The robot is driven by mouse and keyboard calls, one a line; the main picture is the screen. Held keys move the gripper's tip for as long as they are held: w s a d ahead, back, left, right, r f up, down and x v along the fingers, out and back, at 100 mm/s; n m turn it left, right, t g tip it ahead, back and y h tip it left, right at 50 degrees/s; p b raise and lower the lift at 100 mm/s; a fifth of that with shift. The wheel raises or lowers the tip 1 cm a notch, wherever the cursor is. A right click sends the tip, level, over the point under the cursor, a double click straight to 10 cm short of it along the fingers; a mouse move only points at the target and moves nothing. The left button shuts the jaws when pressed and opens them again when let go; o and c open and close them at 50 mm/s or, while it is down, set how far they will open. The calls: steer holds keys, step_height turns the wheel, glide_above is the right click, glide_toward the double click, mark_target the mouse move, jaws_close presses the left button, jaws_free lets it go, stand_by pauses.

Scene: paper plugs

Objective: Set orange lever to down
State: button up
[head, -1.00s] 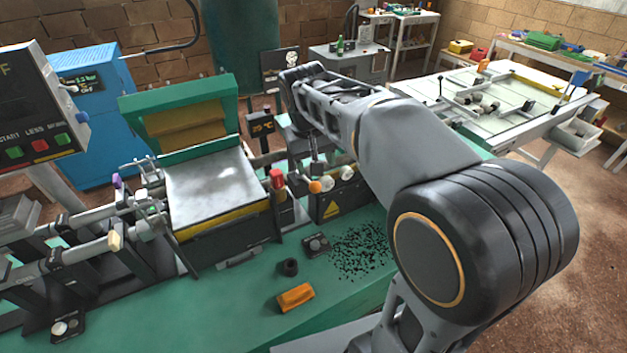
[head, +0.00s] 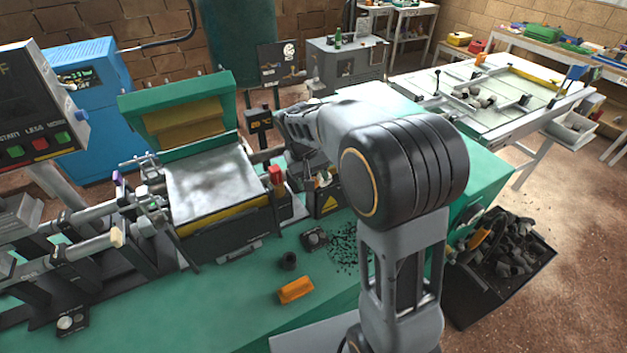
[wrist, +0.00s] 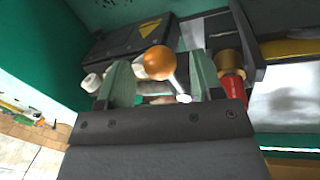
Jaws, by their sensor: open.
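The orange lever has a round orange knob (wrist: 158,62) on a pale metal stem, seen in the wrist view. My gripper (wrist: 160,76) is open, with one green finger on each side of the knob. I cannot tell whether either finger touches it. Two white knobs lie to its left, one (wrist: 92,82) outside the fingers and one partly behind the left finger. The black control box (wrist: 125,45) with a yellow warning triangle is beyond; it also shows in the head view (head: 318,208). In the head view my arm covers most of the levers, and the orange lever's position is unclear.
A red part with a brass collar (wrist: 231,85) stands just right of my gripper. A press with a pale plate (head: 210,180) is left of the control box. A bin (head: 500,265) stands at right.

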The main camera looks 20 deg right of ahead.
steer(key=shift+d+f, duration=0.15)
steer(key=shift+f, duration=0.8)
jaws_close()
